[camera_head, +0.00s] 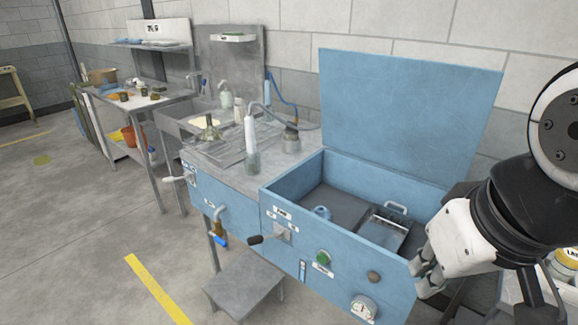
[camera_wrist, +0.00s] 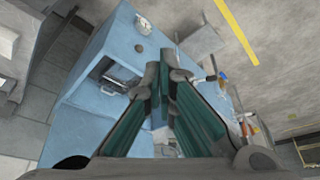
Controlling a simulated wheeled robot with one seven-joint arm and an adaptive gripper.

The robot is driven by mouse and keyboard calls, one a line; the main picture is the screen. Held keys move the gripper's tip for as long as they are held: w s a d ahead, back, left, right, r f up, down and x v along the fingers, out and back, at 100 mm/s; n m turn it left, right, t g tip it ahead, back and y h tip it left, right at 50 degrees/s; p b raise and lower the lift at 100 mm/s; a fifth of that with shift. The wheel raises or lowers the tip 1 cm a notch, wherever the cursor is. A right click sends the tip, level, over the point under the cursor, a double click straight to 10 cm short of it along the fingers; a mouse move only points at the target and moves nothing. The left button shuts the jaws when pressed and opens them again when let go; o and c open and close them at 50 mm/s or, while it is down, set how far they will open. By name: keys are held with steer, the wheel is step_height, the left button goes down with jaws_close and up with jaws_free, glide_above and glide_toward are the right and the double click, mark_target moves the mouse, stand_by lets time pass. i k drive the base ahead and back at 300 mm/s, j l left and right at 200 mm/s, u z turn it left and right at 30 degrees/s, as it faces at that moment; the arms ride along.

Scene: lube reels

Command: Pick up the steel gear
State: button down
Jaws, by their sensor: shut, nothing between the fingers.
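I cannot make out a steel gear for certain in either view. My gripper (camera_head: 430,278) is at the right of the head view, beside the right end of the blue open-lidded cabinet (camera_head: 232,204). In the wrist view my gripper (camera_wrist: 164,76) has its two green-padded fingers converging at the tips, shut with nothing between them. The cabinet front also shows in the wrist view (camera_wrist: 118,40), beyond and left of the fingers.
The open cabinet bay holds a small blue item (camera_head: 322,212) and a basket with a handle (camera_head: 383,234). The raised lid (camera_head: 405,115) stands behind. A grey step (camera_head: 243,287) is in front. A side table (camera_head: 170,97) with small parts stands far left.

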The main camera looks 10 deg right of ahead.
mark_target(320, 211)
steer(key=i+j+z, duration=0.65)
steer(key=j+z, duration=0.2)
